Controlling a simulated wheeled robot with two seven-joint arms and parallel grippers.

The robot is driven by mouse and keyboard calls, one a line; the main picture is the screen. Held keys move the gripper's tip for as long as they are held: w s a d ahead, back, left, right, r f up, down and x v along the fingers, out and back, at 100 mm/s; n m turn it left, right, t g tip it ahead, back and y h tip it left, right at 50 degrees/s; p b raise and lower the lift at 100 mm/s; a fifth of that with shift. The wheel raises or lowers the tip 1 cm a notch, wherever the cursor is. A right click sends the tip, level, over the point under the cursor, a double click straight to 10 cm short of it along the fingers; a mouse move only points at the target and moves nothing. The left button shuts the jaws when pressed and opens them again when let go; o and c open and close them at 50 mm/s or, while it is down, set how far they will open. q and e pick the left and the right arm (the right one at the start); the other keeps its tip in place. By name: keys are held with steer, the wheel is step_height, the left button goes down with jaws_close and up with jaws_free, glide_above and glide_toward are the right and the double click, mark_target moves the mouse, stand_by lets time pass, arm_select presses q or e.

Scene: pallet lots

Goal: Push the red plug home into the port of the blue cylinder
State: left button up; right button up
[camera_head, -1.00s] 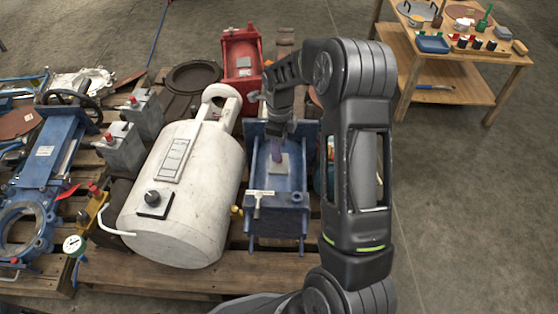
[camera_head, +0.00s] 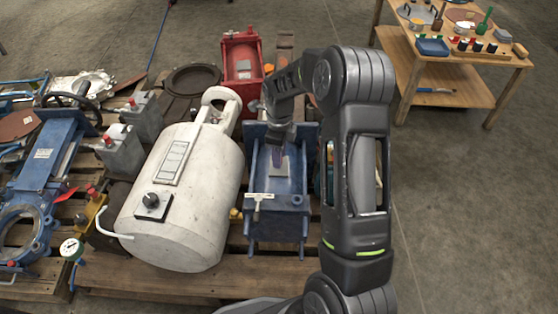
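The blue cylinder (camera_head: 262,224) is a blue boxy unit with legs, standing on the wooden pallet right of a white tank. A light plate (camera_head: 284,172) lies on its upper face and a pale T-handle (camera_head: 258,199) is at its near end. My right gripper (camera_head: 277,145) points down over the far part of the unit. A small purple piece (camera_head: 277,156) shows just under it; I cannot tell whether it is held. The gripper's fingers are too small and dark to read. I cannot make out a red plug or the port there. My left gripper is not in view.
The white tank (camera_head: 185,205) stands close on the left. A red unit (camera_head: 242,60) is behind. Grey boxes with red caps (camera_head: 120,150) and a blue valve frame (camera_head: 45,165) are farther left. A wooden table (camera_head: 455,85) stands at the back right; the right floor is clear.

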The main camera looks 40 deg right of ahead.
jaws_close()
steer(key=shift+r, duration=0.1)
stand_by(0.3)
step_height(320, 180, up, 10)
steer(key=p, duration=0.4)
stand_by(0.6)
